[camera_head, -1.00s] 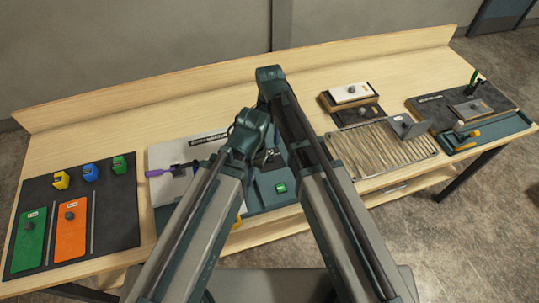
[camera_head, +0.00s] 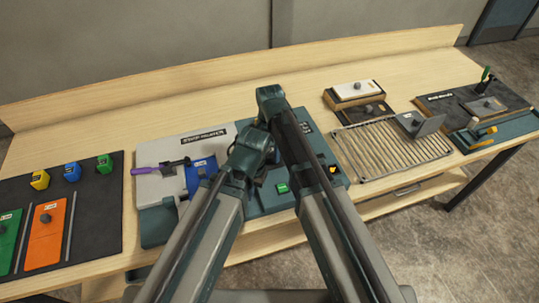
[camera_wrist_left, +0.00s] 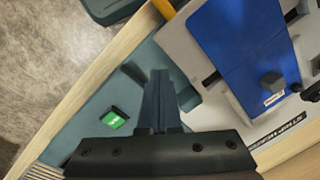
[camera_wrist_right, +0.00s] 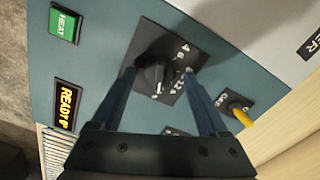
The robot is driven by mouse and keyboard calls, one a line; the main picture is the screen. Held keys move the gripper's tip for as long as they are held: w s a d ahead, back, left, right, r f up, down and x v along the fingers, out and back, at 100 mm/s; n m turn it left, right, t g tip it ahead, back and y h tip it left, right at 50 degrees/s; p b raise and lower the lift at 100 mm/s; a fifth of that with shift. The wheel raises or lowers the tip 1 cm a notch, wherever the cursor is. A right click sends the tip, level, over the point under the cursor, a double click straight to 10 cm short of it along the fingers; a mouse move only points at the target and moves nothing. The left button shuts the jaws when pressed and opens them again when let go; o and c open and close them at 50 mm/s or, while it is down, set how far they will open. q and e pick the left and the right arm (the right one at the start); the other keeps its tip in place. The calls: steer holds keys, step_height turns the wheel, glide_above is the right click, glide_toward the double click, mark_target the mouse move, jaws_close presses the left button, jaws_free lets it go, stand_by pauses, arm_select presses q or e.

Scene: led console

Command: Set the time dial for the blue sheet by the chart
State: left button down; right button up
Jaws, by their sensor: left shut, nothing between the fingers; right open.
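The time dial (camera_wrist_right: 157,76) is a dark knob on a dark square plate with white marks, on the teal console panel. In the right wrist view my right gripper (camera_wrist_right: 160,74) is open, its fingers at either side of the dial; I cannot tell whether they touch it. The blue sheet (camera_wrist_left: 240,50) lies on the console's pale left part, with a grey knob and small label; the head view shows part of it (camera_head: 203,172). My left gripper (camera_wrist_left: 157,100) is shut and empty over the teal panel, beside the sheet. My arms hide the dial in the head view. I cannot make out the chart.
A green HEAT button (camera_wrist_right: 64,23), lit READY display (camera_wrist_right: 66,105) and yellow-tipped switch (camera_wrist_right: 240,113) surround the dial. A purple-handled lever (camera_head: 152,169) is at the console's left. Green and orange (camera_head: 46,236) sheets lie on the dark mat; a wire rack (camera_head: 385,150) is right.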

jaws_close()
stand_by(0.4)
steer(key=shift+n, duration=0.3)
steer(key=n, duration=0.3)
steer(key=shift+n, duration=0.3)
steer(key=n, duration=0.4)
steer(key=shift+n, duration=0.3)
steer(key=n, duration=0.4)
steer(key=shift+n, duration=2.7)
